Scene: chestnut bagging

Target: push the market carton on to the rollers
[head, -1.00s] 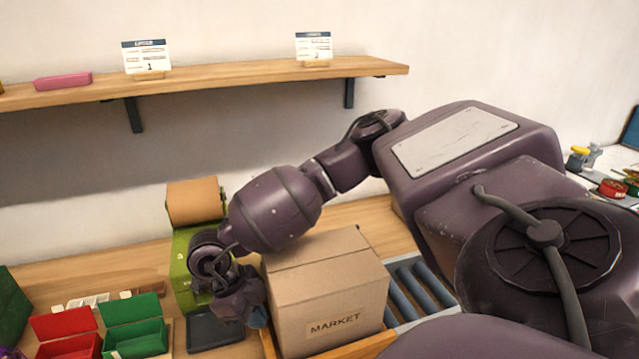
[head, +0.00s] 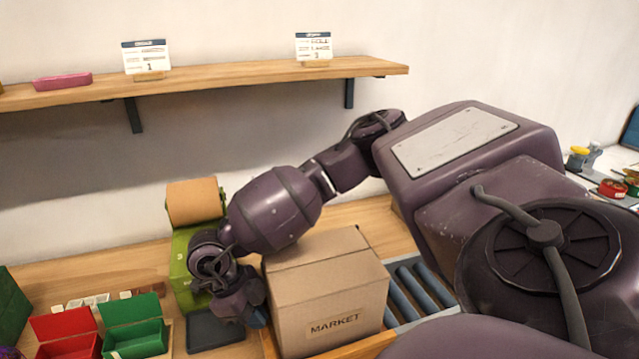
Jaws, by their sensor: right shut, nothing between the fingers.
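The market carton (head: 325,290) is a closed brown cardboard box with "MARKET" on its front. It stands at the bottom middle of the head view, with a wooden edge below it. The rollers (head: 418,291) are grey-blue bars just to its right, partly hidden by the carton and my arm. My right gripper (head: 254,316) is shut at the carton's left side, its tips pointing down and partly hidden. I cannot tell whether it touches the carton. My left gripper is not in view.
A green machine with a brown roll (head: 195,201) stands behind my right gripper. A dark flat pad (head: 213,332) lies left of it. Red (head: 66,326) and green (head: 134,312) open boxes sit further left. A wall shelf (head: 230,77) holds two signs and a pink case.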

